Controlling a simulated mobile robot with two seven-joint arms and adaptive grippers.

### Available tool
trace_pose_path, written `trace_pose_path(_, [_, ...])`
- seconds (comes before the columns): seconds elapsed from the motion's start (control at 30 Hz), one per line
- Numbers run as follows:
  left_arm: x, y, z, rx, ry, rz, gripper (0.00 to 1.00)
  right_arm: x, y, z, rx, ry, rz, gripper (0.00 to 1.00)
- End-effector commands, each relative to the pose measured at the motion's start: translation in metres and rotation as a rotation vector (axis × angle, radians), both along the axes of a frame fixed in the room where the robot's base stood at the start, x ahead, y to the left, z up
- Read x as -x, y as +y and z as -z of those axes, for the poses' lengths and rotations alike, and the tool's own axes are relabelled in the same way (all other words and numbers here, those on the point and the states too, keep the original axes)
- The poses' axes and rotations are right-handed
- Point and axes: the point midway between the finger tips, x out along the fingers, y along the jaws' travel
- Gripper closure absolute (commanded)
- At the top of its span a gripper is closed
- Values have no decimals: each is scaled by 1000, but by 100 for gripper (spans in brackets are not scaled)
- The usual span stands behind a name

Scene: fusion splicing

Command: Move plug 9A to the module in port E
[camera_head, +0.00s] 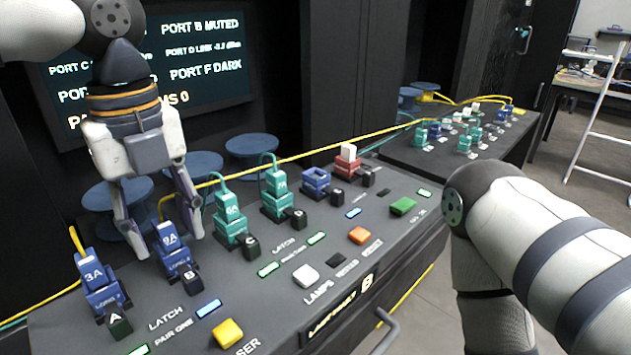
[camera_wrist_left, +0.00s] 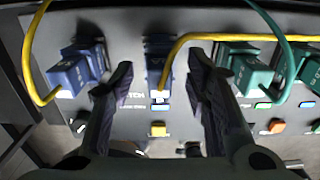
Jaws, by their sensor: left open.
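Plug 9A (camera_head: 167,235) is a blue plug seated upright in the blue module behind the label B block (camera_head: 191,281). It also shows in the left wrist view (camera_wrist_left: 158,58), with a yellow cable running from it. My left gripper (camera_head: 164,228) is open, pointing down, with one finger on each side of plug 9A. In the left wrist view the fingers (camera_wrist_left: 160,80) show gaps to the plug. The module in port E (camera_head: 316,184) is blue, with an open top and no plug visible in it. My right arm is at the right; its gripper is out of view.
Blue plug 3A (camera_head: 93,274) stands left of 9A. Green plugs 5A (camera_head: 233,212) and 7A (camera_head: 277,181) stand between 9A and port E. A red module (camera_head: 347,163) with a white top is beyond E. Buttons line the console front, and yellow cable runs behind.

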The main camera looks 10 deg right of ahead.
Motion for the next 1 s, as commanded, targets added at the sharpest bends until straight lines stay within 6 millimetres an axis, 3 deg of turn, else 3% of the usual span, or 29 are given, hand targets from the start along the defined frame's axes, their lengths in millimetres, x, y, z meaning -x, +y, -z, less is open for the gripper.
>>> trace_pose_path(0.4, [0,0,0,0,0,0,57,0,0,0,0,0,0,60])
trace_pose_path(0.43, [0,0,0,0,0,0,59,0,0,0,0,0,0,60])
trace_pose_path(0.6, [0,0,0,1,1,0,97,0,0,0,0,0,0,60])
trace_pose_path(0.63, [0,0,0,1,1,0,100,0,0,0,0,0,0,60])
trace_pose_path(1.0, [0,0,-7,-1,-1,-1,100,0,0,0,0,0,0,60])
